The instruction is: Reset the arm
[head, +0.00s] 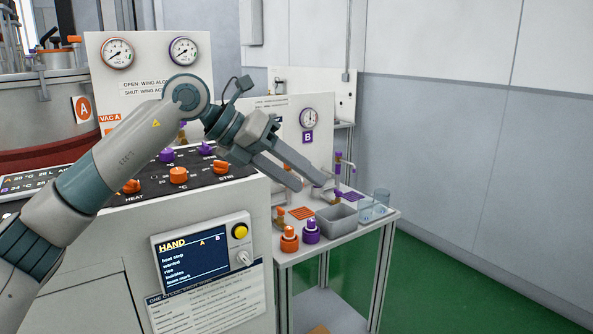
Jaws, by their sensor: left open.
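My left arm comes in from the left and reaches across the front of the machine. My left gripper (311,183) is open, its two long grey fingers pointing right and down. Nothing shows between the fingers. In the picture the fingertips lie in front of the small side table (341,236), above and left of its grey bin; I cannot tell how far above the table they are. My right gripper is not in view.
The control panel (240,176) with orange and purple knobs lies beneath my arm. A HAND display (196,265) is on the machine front. The side table holds orange (289,240) and purple (311,232) bottles, a grey bin (336,220) and a clear container (373,210). Green floor at right is clear.

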